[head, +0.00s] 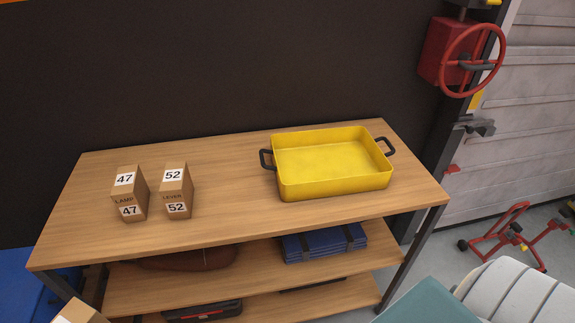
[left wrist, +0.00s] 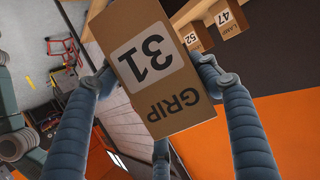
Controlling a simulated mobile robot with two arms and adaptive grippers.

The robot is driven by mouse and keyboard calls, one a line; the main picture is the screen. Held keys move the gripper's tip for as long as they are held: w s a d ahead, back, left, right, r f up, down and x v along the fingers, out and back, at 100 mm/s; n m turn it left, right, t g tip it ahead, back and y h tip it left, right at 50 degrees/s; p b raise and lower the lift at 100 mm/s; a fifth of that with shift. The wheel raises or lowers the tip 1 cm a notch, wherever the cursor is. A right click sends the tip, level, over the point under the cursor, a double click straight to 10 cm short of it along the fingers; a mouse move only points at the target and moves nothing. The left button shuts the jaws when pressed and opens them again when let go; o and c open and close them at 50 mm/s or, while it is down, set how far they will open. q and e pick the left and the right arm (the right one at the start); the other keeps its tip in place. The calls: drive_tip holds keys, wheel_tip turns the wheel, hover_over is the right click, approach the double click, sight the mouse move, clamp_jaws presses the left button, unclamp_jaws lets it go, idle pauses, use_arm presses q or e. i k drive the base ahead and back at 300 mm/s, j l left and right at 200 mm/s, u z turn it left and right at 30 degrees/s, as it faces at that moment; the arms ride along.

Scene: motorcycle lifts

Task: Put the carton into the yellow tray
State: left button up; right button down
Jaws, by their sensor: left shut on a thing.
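My left gripper (left wrist: 158,78) is shut on a brown carton (left wrist: 178,112) labelled "31" and "GRIP", with one finger on each side of it in the left wrist view. The carton is tilted, its lettering upside down there. A brown carton corner (head: 78,314) at the bottom left edge of the head view appears to be the same carton. The yellow tray (head: 333,187) stands empty on the right half of the wooden table, with a black handle at each end. My right gripper is not in view.
Cartons 47 (head: 129,195) and 52 (head: 176,191) stand upright on the wooden table (head: 225,220), left of the tray. Bare tabletop lies between them and the tray. Blue folded items (head: 322,243) lie on a shelf below. A red handwheel (head: 472,61) is at the upper right.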

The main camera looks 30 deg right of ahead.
sight(305, 170)
drive_tip(key=l, duration=0.45)
drive_tip(key=k+l+u, duration=0.1)
drive_tip(key=l, duration=0.35)
drive_tip(key=k+l, duration=0.1)
drive_tip(key=l, duration=0.35)
drive_tip(key=k+l+u, duration=0.15)
drive_tip(key=l, duration=0.75)
drive_tip(key=k+l+u, duration=0.1)
drive_tip(key=l, duration=0.35)
